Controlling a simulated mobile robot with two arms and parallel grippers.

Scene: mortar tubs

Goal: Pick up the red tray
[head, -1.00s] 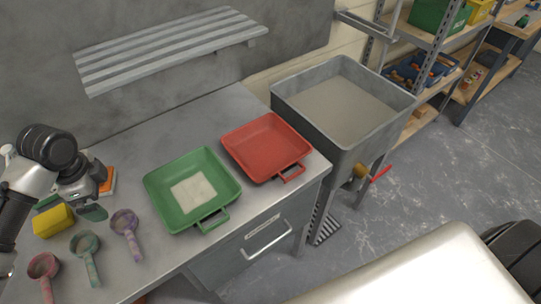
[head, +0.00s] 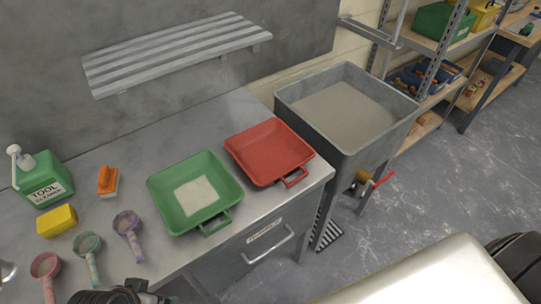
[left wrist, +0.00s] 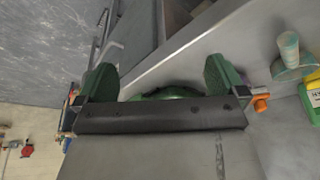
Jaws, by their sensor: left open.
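The red tray (head: 268,151) lies flat on the metal worktop, near its right end, with its handle toward the front edge. It looks empty. The green tray (head: 172,198) lies just left of it, with a pale patch of material inside. My left gripper (left wrist: 160,78) is open in the left wrist view, its two green fingers wide apart and no red tray between them. In the head view only a dark part of my left arm shows at the bottom edge, left of the trays and apart from them. My right gripper is not in view.
A grey tub (head: 347,112) on legs stands right of the red tray. A slatted shelf (head: 180,52) hangs above.

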